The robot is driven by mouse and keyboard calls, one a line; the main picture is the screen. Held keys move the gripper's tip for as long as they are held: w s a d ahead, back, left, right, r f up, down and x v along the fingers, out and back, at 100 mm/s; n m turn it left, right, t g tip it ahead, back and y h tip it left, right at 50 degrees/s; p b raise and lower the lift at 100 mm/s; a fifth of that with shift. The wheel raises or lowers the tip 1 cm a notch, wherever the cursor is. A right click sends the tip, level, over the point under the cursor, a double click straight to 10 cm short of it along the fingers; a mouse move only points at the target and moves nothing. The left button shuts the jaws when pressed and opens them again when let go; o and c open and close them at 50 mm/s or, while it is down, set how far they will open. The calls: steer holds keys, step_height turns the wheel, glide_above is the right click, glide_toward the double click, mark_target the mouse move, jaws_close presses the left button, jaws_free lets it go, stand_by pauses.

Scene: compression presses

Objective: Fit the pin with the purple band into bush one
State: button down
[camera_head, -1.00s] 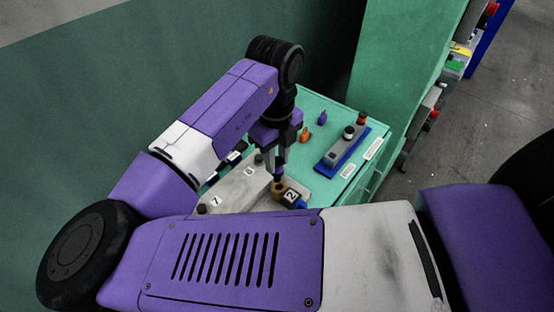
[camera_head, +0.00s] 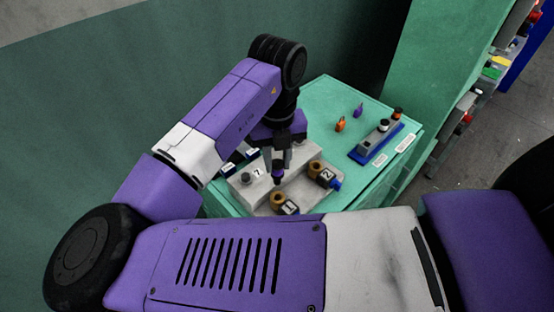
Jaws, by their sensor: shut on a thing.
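My gripper (camera_head: 278,164) points down over the near part of the bench. It is shut on a dark pin (camera_head: 278,180), whose lower end shows below the fingers. A purplish tint shows on it, but the band is too small to make out clearly. Bush one is a bronze ring (camera_head: 277,198) beside a label "1", just below the pin's end in the picture. The pin appears apart from it; the exact height gap cannot be told. Bush two, a bronze ring (camera_head: 315,167) by a label "2", lies to the right of the gripper.
A pale grey block (camera_head: 257,171) with a "7" label and dark knobs stands left of the gripper. A blue-based rack (camera_head: 363,155) with black- and orange-topped pins is at right. Bare green bench (camera_head: 320,98) lies at the back.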

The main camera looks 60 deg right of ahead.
mark_target(278, 176)
steer(key=shift+f, duration=0.15)
steer(key=shift+f+b, duration=2.35)
steer(key=shift+f, duration=0.45)
steer(key=shift+f+b, duration=1.9)
steer(key=shift+f, duration=0.35)
steer(key=c, duration=1)
jaws_free()
steer(key=shift+c, duration=0.2)
steer(key=shift+r, duration=0.1)
steer(key=shift+r, duration=3.85)
